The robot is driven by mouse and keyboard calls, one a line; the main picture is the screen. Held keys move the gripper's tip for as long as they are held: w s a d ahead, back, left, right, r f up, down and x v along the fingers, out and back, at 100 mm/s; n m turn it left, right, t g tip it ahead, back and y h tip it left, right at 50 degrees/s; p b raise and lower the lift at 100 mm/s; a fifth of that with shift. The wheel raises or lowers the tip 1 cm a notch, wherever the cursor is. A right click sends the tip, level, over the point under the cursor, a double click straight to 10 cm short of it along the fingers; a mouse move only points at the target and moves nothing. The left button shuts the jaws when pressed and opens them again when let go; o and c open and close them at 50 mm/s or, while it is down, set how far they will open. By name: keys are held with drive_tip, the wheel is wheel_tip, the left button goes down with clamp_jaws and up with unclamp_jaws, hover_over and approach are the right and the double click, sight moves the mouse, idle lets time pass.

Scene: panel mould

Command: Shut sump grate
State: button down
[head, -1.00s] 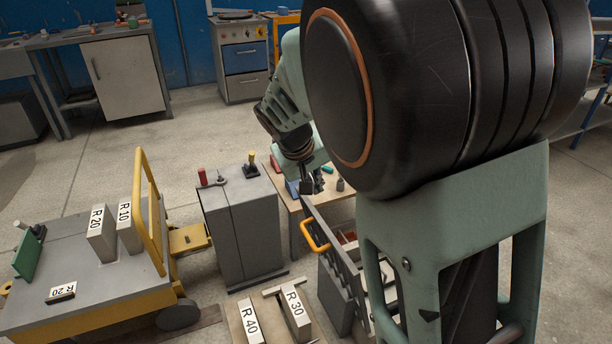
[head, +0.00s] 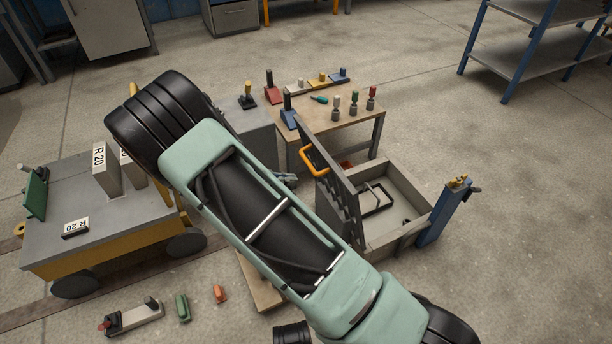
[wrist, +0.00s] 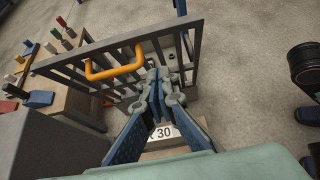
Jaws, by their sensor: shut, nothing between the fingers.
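The sump grate (head: 342,196) is a dark barred panel with an orange handle (head: 313,160). It stands up steeply, open, along the left side of the sump box (head: 414,229). In the wrist view the grate (wrist: 190,27) and its orange handle (wrist: 113,72) lie just beyond my fingers. My gripper (wrist: 159,78) is shut and empty, its tips close to the bars, right of the handle. I cannot tell whether they touch. In the head view my gripper (head: 286,178) shows small left of the grate, mostly hidden behind my arm.
A blue post (head: 437,216) stands at the box's right corner. A low table (head: 345,120) with several coloured pieces stands behind the grate. A grey cabinet (head: 258,130) and a cart (head: 100,235) are to the left. Open floor lies to the right.

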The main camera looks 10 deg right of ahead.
sight(336, 175)
drive_tip(key=b+x, duration=0.1)
drive_tip(key=x, duration=0.2)
drive_tip(key=r+b+x, duration=0.1)
drive_tip(key=x, duration=0.3)
drive_tip(key=d+b+x, duration=0.1)
drive_tip(key=x, duration=0.3)
drive_tip(key=shift+w+d+r, duration=0.2)
drive_tip(key=shift+w+r, duration=0.05)
drive_tip(key=shift+w+d+r, duration=0.15)
drive_tip(key=shift+d+r, duration=0.05)
drive_tip(key=shift+d, duration=0.25)
